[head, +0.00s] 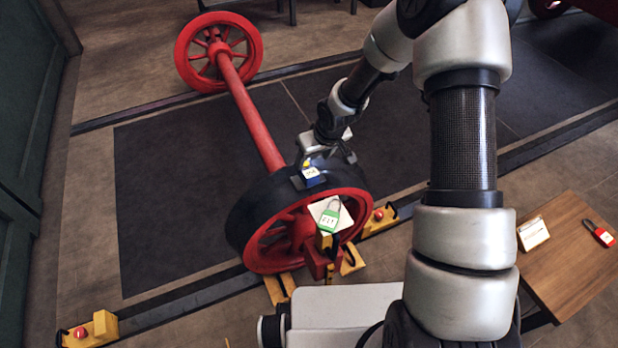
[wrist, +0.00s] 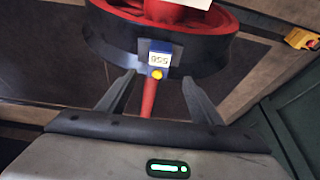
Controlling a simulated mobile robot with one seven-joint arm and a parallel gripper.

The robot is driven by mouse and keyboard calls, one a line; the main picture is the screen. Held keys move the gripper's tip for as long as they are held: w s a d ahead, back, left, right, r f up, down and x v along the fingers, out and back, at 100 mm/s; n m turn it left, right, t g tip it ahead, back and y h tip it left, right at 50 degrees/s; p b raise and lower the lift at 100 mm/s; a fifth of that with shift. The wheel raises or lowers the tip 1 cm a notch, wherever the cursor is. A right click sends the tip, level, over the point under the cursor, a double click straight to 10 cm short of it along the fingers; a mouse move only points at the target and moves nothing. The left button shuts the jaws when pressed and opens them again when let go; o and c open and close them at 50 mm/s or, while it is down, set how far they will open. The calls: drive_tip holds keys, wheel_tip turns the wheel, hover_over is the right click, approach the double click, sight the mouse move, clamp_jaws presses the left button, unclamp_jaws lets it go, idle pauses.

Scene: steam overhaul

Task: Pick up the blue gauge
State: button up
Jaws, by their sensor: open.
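The blue gauge (head: 312,177) sits on the black rim of the near red wheel (head: 262,211). In the wrist view the blue gauge (wrist: 159,60) shows a white display with digits and a yellow knob, against the black rim. My gripper (head: 326,160) is over the rim right by the gauge, with its fingers spread. In the wrist view my gripper (wrist: 159,78) has one finger on each side of the gauge, with visible gaps. Its jaws are open and empty. I cannot tell how far the fingertips are from the rim.
A red axle (head: 252,118) joins the near wheel to a far red wheel (head: 217,52). A green padlock (head: 330,218) and white tag are at the near wheel's front. A wooden table (head: 570,262) at right holds a red padlock (head: 599,234).

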sight(308, 168)
drive_tip(key=b+x, duration=0.2)
drive_tip(key=x, duration=0.8)
drive_tip(key=shift+w+d+f+b, duration=0.1)
drive_tip(key=shift+w+f+b, duration=0.05)
drive_tip(key=shift+f+b, duration=0.15)
drive_tip(key=shift+r, duration=0.15)
drive_tip(key=c, duration=1.4)
